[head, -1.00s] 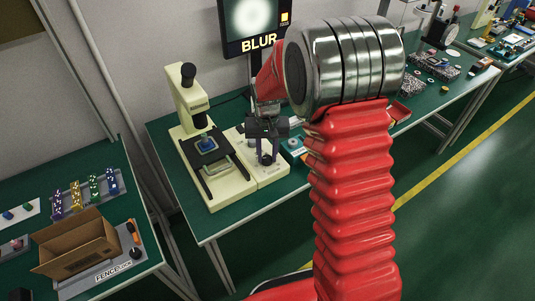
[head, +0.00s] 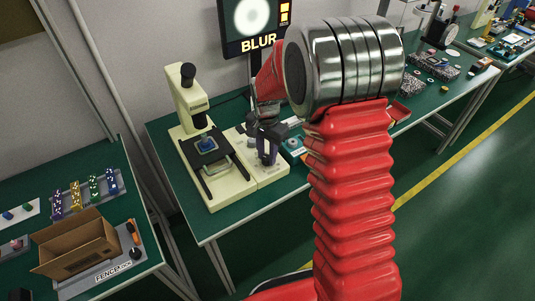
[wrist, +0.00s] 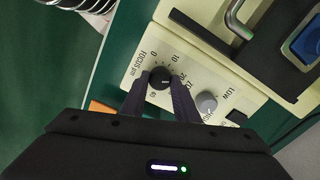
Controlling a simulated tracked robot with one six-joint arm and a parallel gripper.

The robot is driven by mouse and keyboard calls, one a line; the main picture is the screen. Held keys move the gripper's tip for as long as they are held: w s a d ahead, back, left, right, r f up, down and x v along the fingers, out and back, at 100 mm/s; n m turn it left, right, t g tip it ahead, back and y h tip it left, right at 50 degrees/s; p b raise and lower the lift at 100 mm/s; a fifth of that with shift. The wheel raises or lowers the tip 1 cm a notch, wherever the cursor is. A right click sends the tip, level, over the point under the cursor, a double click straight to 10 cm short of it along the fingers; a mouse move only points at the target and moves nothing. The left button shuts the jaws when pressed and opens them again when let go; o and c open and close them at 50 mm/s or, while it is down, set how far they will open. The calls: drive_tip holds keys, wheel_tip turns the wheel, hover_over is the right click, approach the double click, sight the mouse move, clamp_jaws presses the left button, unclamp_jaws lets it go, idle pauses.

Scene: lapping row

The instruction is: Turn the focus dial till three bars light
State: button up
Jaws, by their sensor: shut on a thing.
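The focus dial (wrist: 160,78) is a small black knob in the wrist view, on a cream panel marked FOCUS µm with a numbered scale around it. My gripper (wrist: 160,92) is shut on the dial, one dark finger on each side. In the head view my gripper (head: 267,157) points down at the cream control box (head: 270,178), and the dial is hidden. The monitor (head: 253,27) shows a pale disc, the word BLUR and two lit orange bars at its right; its top is cut off.
A grey knob (wrist: 206,103) marked LOW sits beside the focus dial. A cream microscope (head: 187,98) with a blue piece on its stage stands left of the box. A cardboard box (head: 75,245) is on the left table.

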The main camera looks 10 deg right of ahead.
sight(267, 157)
drive_tip(key=shift+w+r, duration=0.1)
drive_tip(key=shift+w, duration=0.05)
drive_tip(key=o, duration=1.1)
drive_tip(key=shift+c, duration=0.2)
wheel_tip(267, 157, up, 14)
drive_tip(key=shift+f, duration=0.2)
idle(0.4)
